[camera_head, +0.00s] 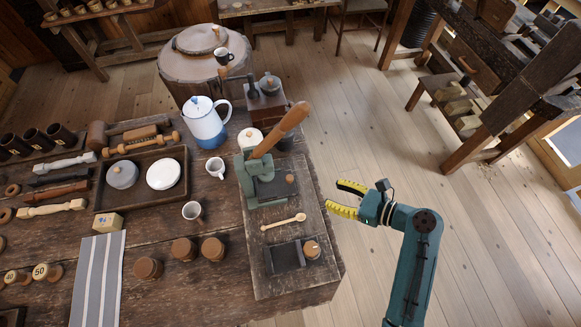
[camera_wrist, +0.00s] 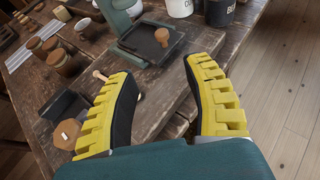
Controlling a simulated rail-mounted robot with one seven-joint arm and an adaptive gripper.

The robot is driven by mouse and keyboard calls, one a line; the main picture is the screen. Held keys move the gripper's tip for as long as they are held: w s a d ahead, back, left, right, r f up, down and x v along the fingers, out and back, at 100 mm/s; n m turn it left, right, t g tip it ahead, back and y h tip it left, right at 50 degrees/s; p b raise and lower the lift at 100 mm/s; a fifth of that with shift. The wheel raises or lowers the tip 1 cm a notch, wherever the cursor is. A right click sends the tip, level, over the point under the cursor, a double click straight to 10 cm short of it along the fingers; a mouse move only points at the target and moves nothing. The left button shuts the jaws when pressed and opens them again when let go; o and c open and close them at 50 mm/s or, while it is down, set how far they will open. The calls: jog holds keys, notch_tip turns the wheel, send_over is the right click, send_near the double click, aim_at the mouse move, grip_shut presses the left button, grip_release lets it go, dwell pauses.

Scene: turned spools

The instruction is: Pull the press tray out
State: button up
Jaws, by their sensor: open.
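The green press (camera_head: 247,178) with its long wooden lever (camera_head: 281,129) stands on a wooden board at the table's right side. Its dark flat tray (camera_head: 270,190) lies at the press foot, with a round wooden knob (camera_head: 290,179) on its right part. In the wrist view the tray (camera_wrist: 138,44) and knob (camera_wrist: 162,36) show ahead, beyond my fingertips. My gripper (camera_head: 347,198), with yellow fingers, is open and empty, right of the tray and apart from it. It also shows open in the wrist view (camera_wrist: 162,78). How far the tray sits inside the press is unclear.
A wooden spoon (camera_head: 284,222) and a second dark piece (camera_head: 287,257) with a wooden knob (camera_head: 312,249) lie on the same board, nearer the front. A blue-white pot (camera_head: 206,125) and mugs stand left of the press.

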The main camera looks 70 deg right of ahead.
aim_at(290, 177)
jog(key=b+x, duration=0.4)
jog(key=x, duration=1.2)
jog(key=shift+w+d+b, duration=0.15)
jog(key=shift+w+b, duration=0.1)
jog(key=shift+b, duration=0.05)
grip_shut()
jog(key=shift+s+r, duration=0.1)
